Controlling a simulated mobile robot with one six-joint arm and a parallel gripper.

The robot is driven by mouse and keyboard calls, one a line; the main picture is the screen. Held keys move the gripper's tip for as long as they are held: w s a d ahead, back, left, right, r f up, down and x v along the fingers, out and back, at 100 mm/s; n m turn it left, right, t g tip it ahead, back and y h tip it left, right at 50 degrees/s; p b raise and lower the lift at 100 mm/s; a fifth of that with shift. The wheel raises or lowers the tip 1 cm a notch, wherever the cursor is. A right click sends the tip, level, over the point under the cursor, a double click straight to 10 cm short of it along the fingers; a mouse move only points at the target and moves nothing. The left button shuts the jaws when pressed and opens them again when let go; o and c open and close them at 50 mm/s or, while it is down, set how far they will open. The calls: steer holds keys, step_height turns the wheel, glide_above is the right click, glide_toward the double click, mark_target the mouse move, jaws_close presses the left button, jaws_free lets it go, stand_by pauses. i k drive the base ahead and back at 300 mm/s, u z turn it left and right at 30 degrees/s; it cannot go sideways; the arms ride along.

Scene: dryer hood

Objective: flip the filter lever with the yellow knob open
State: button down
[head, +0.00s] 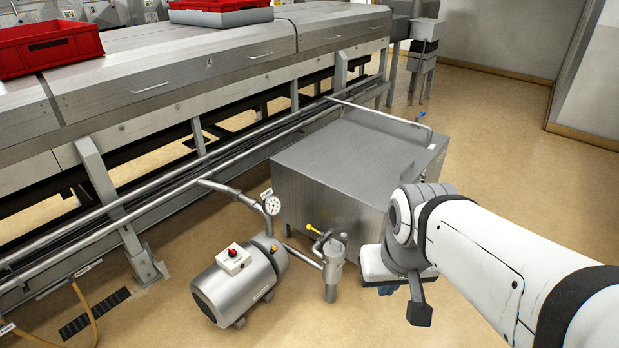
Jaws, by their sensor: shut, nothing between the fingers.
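A lever with a yellow knob (310,227) sticks out to the upper left from the small steel filter housing (333,262), beside the front of the steel box. The filter stands upright on the pipework near the pump. My gripper (386,289) is to the right of the filter and the lever, apart from both in the picture. It is shut and empty, partly hidden behind my wrist. The fingertips are small here, and how far they are from the filter in depth is hard to tell.
A motor pump (232,287) with a red button stands left of the filter, with a pressure gauge (272,205) above it. A large steel box (345,165) stands behind. The long dryer hood (180,75) fills the back left. Floor is clear at front and right.

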mark_target(308, 227)
steer(key=z, duration=0.3)
steer(key=i, duration=1.65)
steer(key=u, duration=0.15)
